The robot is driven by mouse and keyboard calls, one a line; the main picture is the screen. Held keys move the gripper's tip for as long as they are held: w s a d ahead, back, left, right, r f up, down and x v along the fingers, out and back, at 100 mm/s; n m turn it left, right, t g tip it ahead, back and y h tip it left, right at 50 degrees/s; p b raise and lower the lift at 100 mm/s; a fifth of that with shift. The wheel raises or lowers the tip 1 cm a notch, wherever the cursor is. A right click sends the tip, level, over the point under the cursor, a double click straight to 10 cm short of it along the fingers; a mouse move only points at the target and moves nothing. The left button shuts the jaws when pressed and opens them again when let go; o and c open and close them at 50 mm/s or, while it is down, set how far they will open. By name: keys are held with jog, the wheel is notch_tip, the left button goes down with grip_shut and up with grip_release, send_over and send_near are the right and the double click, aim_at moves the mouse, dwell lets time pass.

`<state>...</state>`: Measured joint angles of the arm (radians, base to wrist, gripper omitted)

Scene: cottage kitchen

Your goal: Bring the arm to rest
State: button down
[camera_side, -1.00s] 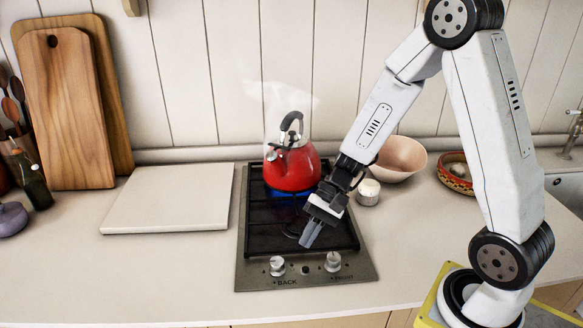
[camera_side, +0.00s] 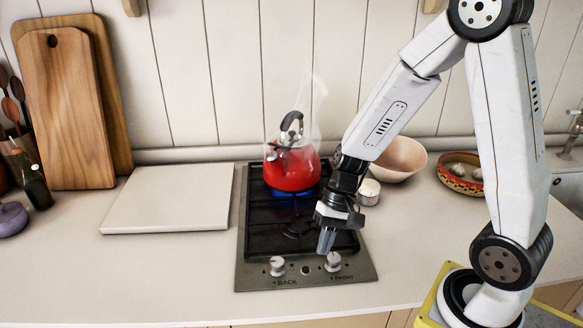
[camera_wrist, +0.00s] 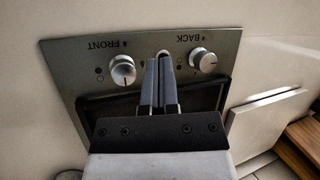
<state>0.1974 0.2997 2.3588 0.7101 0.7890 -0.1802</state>
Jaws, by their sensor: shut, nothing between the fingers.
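My gripper (camera_side: 326,241) is shut and empty, pointing down above the front right part of the black gas hob (camera_side: 256,243). In the wrist view its closed fingers (camera_wrist: 158,65) lie in front of the hob's front panel (camera_wrist: 225,42), between the knob marked FRONT (camera_wrist: 122,70) and the knob marked BACK (camera_wrist: 203,60). In the side view the BACK knob (camera_side: 277,265) and the FRONT knob (camera_side: 333,262) are clear of the fingers. A red kettle (camera_side: 291,170) stands on the rear burner, with blue flame under it and steam around it.
A pale slab (camera_side: 168,197) lies left of the hob. A small metal pot (camera_side: 368,192), a pink bowl (camera_side: 402,158) and a patterned bowl (camera_side: 461,174) stand to the right, behind my arm. Wooden boards (camera_side: 65,110) lean on the wall. The counter in front of the slab is clear.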

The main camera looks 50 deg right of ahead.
jog(key=shift+s+d+r+n+h, duration=0.1)
jog(key=shift+s+d+n+h, duration=0.25)
jog(key=shift+n+h, duration=0.25)
jog(key=shift+s+d+n+h, duration=0.3)
jog(key=shift+n+h, duration=0.2)
jog(key=shift+h, duration=0.1)
jog(key=shift+s+d+r+n+t+h, duration=0.15)
jog(key=shift+d+n+t+h, duration=0.15)
jog(key=shift+n+h, duration=0.2)
jog(key=shift+d+r+n+t+h, duration=0.25)
jog(key=shift+r+n+t+h, duration=0.2)
jog(key=shift+n+h, duration=0.4)
jog(key=shift+w+d+r+n+t+h, duration=0.1)
jog(key=shift+w+r+n+t+h, duration=0.15)
jog(key=shift+n+t, duration=0.25)
jog(key=shift+w+r+n+t+h, duration=0.15)
jog(key=shift+r+n+t, duration=0.2)
jog(key=shift+n, duration=0.2)
